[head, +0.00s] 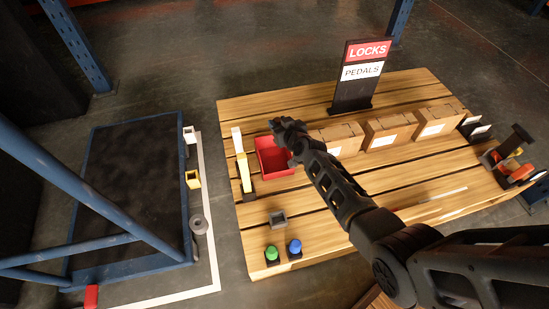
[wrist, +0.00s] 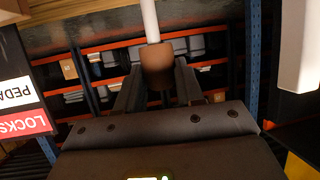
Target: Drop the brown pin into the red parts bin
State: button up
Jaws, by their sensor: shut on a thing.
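The red parts bin (head: 267,147) sits on the wooden table (head: 330,210), left of a row of cardboard boxes. My gripper (head: 290,126) is over the bin's upper right side in the head view, and my arm hides part of the bin. In the wrist view my gripper (wrist: 158,90) is shut on the brown pin (wrist: 157,66), which stands between the fingertips. A pale rod shows directly above the brown part; I cannot tell whether it belongs to the pin. The pin is hidden in the head view.
A white and yellow post (head: 241,160) stands just left of the bin. Cardboard boxes (head: 389,131) and the LOCKS/PEDALS sign (head: 359,75) are to the right. A small grey holder (head: 278,219), a green button (head: 272,252) and a blue button (head: 294,246) are at the front.

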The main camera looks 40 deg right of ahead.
jog(key=shift+f+b, duration=2.35)
jog(key=shift+f, duration=0.45)
jog(key=o, duration=1.2)
jog(key=shift+c, duration=0.2)
jog(key=p+v, duration=0.3)
jog(key=v, duration=0.5)
